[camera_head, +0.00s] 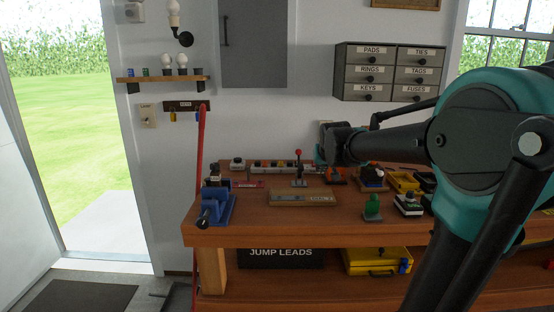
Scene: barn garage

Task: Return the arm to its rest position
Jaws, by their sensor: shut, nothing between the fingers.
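My arm comes in from the right side of the head view, with a large teal joint and black links. Its forearm points left over the wooden workbench (240,237). My gripper (322,156) is at the end of the forearm, above the back part of the bench. It is small and dark here and partly hidden by its own wrist. I see nothing held in it. It is shut.
A blue vise (216,207) stands at the bench's left end. A red-knobbed lever (298,168), a green item (372,207) and yellow items (404,182) sit near the arm. A labelled drawer cabinet (388,73) hangs behind. The open doorway is at left.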

